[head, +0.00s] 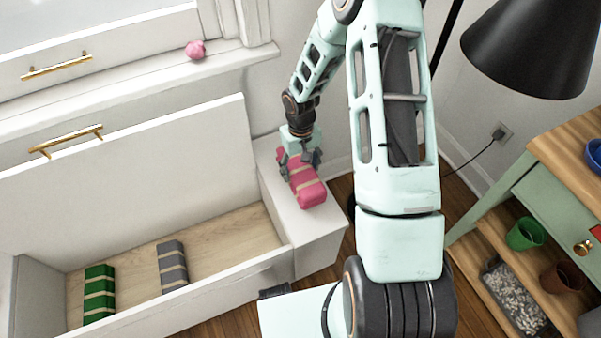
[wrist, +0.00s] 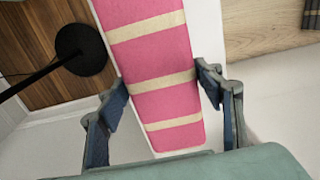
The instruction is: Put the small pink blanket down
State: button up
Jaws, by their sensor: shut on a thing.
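The small pink blanket (head: 304,183) is a folded bundle with beige bands. In the head view it is on the white ledge at the right end of the open drawer. My gripper (head: 300,161) is at the blanket's far end, pointing down. In the wrist view the blanket (wrist: 160,65) runs up from between the fingers of my gripper (wrist: 160,100). The fingers are on either side of it. The blanket appears to rest on the ledge or just above it; I cannot tell which.
The open drawer (head: 215,235) holds a green bundle (head: 99,292) and a grey bundle (head: 172,266), with bare wood around them. A pink ball-like object (head: 195,50) is on the sill. A black lamp (head: 530,45) and a wooden shelf unit (head: 490,250) stand at the right.

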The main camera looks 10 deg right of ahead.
aim_at(300, 167)
jog(key=shift+f, duration=0.8)
jog(key=shift+f, duration=0.15)
jog(key=o, duration=1.3)
notch_tip(300, 167, up, 12)
jog(key=p, duration=0.2)
jog(key=shift+p, duration=0.35)
jog(key=shift+r, duration=0.2)
